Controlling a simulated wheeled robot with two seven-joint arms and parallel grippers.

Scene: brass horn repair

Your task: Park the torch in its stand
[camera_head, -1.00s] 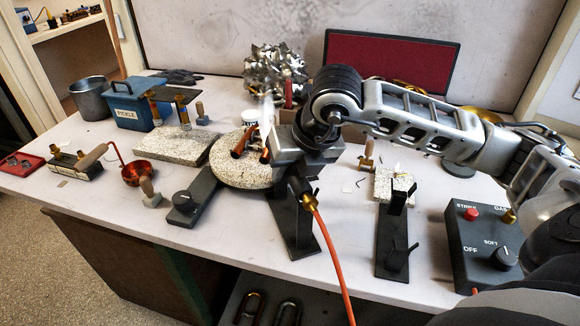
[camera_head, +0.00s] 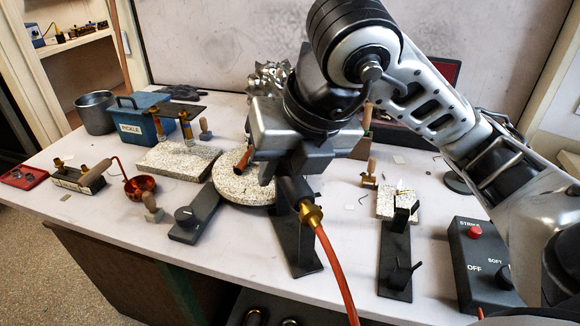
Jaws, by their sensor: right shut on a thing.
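My right gripper (camera_head: 283,166) is shut on the torch and holds it over the middle of the bench. The torch shows as a dark handle (camera_head: 292,188) with a brass fitting (camera_head: 311,213) and an orange hose (camera_head: 336,268) running down toward the front. Its front end is hidden behind the gripper. A black stand (camera_head: 394,262) with two upright forked brackets is on the bench to the right of the torch, apart from it. Another dark upright piece on a flat base (camera_head: 303,257) is directly behind and below the torch in view. My left gripper is not in view.
A round speckled slab (camera_head: 232,190) with a copper-coloured piece (camera_head: 243,162) lies behind the gripper. A dark control box (camera_head: 470,262) is at the right. A blue pickle box (camera_head: 140,122), copper ladle (camera_head: 141,184) and knobbed dark block (camera_head: 194,216) are at the left.

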